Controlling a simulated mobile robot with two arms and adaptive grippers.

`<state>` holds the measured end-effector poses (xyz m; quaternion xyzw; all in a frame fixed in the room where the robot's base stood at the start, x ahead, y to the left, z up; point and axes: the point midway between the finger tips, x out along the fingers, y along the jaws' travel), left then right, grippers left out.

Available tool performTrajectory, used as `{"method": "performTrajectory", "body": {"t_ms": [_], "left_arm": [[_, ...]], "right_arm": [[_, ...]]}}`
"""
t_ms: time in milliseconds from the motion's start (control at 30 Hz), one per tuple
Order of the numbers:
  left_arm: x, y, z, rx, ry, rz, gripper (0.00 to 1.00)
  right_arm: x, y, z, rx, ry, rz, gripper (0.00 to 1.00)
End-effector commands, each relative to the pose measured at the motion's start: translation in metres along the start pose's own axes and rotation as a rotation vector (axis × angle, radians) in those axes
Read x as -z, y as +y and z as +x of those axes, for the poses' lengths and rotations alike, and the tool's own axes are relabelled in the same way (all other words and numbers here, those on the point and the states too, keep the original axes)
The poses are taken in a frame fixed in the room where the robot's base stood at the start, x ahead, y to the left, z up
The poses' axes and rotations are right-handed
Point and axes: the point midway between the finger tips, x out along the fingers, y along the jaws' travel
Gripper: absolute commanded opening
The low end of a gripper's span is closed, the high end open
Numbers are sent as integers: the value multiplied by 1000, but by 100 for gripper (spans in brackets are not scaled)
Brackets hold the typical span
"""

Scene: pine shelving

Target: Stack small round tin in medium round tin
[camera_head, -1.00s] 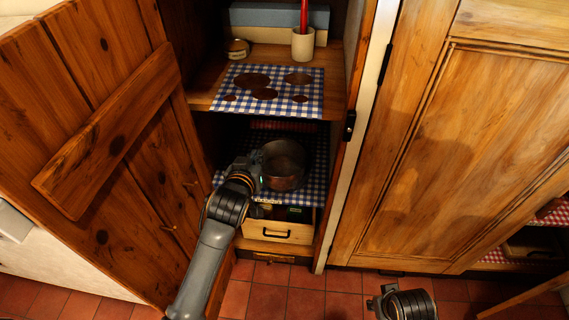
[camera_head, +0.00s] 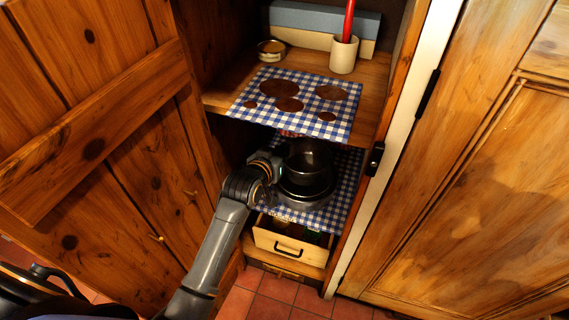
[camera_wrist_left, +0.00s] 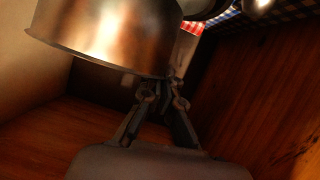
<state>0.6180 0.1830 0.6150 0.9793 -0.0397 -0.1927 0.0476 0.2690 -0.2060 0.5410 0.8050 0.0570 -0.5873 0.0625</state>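In the head view a dark small round tin (camera_head: 308,158) is on the lower shelf, inside or just above a wider dark round tin (camera_head: 302,199), which I take as the medium one. I cannot tell whether the two touch. My left gripper (camera_head: 278,163) is at the small tin's left side. In the left wrist view the fingers (camera_wrist_left: 166,88) come together at the rim of a shiny coppery tin (camera_wrist_left: 110,35) and appear shut on its wall; the tips are partly hidden. My right gripper is out of view.
The upper shelf with a checked cloth (camera_head: 262,112) lies close above. It holds a cup (camera_head: 343,56) with a red stick and a small tin (camera_head: 271,50). An open drawer (camera_head: 287,241) juts out below. The open door (camera_head: 90,150) stands at left.

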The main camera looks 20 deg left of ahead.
Motion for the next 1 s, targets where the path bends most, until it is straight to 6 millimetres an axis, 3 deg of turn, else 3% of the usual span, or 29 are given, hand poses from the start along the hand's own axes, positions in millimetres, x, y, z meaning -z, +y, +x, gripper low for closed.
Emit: {"method": "performTrajectory", "body": {"t_ms": [333, 1000], "left_arm": [[-37, -4, 15, 0, 0, -2, 0], [-47, -5, 19, 0, 1, -1, 0]], "right_arm": [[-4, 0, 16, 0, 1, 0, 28], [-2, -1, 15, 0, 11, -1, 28]]}}
